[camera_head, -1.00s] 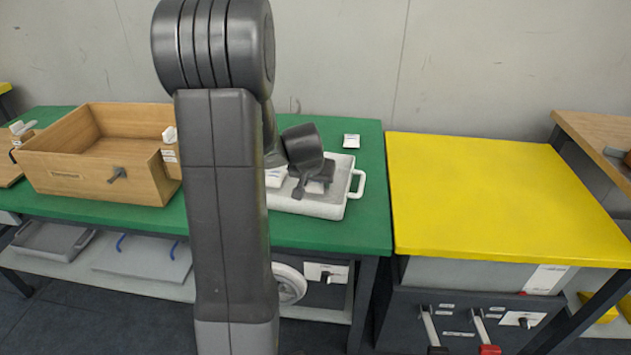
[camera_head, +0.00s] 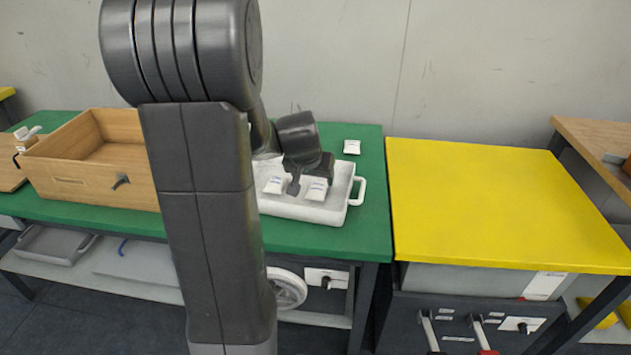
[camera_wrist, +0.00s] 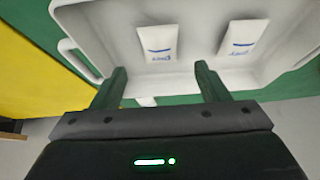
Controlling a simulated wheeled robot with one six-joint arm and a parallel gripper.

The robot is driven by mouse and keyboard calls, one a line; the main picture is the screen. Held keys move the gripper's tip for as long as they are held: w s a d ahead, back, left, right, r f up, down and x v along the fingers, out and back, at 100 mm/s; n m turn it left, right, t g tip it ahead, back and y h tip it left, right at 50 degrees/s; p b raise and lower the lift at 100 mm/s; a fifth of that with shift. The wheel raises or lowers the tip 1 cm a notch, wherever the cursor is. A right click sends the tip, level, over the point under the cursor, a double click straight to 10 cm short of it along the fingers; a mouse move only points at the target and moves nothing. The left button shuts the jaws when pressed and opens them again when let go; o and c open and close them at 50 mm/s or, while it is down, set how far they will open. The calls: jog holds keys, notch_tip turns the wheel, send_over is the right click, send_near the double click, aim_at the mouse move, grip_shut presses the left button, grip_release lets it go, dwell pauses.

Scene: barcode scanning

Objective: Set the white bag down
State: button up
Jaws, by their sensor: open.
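Two white bags with blue print lie flat in a white tray (camera_head: 349,206), apart from each other. The right-hand bag (camera_head: 316,189) is the left one in the wrist view (camera_wrist: 158,42). The other bag (camera_head: 274,185) is on the right in the wrist view (camera_wrist: 242,37). My gripper (camera_wrist: 161,74) is open with nothing between its fingers. Its fingertips point toward the left bag there and are apart from it. In the head view my gripper (camera_head: 306,178) is over the tray, partly hiding its back.
Another white packet (camera_head: 351,146) lies on the green table (camera_head: 376,235) behind the tray. A wooden box (camera_head: 75,186) stands at the left. A bare yellow table (camera_head: 500,205) adjoins at the right. My arm hides part of the green table.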

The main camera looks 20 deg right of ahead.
aim_at(317, 189)
jog(key=v, duration=0.5)
jog(key=shift+p, duration=0.3)
jog(key=b+x, duration=0.2)
jog(key=x, duration=1)
jog(key=shift+f, duration=0.3)
notch_tip(317, 189, up, 2)
jog(key=shift+r, duration=0.2)
jog(key=shift+r+p, duration=0.35)
jog(key=shift+r, duration=0.25)
